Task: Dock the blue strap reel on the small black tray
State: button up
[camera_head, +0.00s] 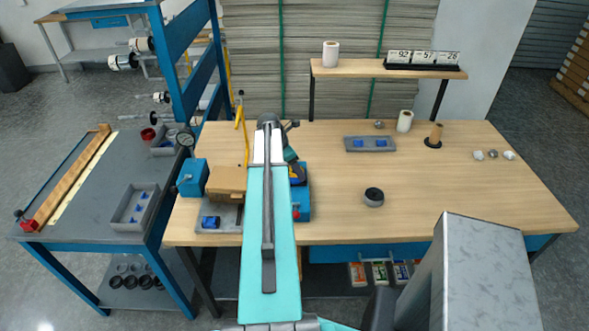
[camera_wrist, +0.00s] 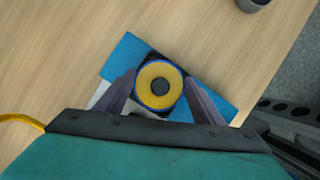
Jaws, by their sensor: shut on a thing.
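The reel (camera_wrist: 143,88) sits between my fingers in the wrist view, with a yellow face, a thin blue rim and a dark centre hole. My gripper (camera_wrist: 160,82) is shut on it, one finger on each side. A dark patch (camera_wrist: 147,55) shows just behind the reel, over a blue plate; it may be the small black tray, mostly hidden. I cannot tell whether the reel touches it. In the head view, my gripper (camera_head: 297,172) is low over a blue base (camera_head: 303,206) with a red knob; my arm hides part of this.
A dark roll (camera_head: 374,197) stands right of the blue base. A grey tray (camera_head: 370,150) with blue pieces and a brown spool (camera_head: 435,135) are farther back. A cardboard box (camera_head: 227,183) and a blue box (camera_head: 193,178) stand left. The table's front right is clear.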

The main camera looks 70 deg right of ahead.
jog(key=o, duration=0.9)
jog(key=shift+p+v, duration=1.75)
jog(key=shift+v, duration=3.7)
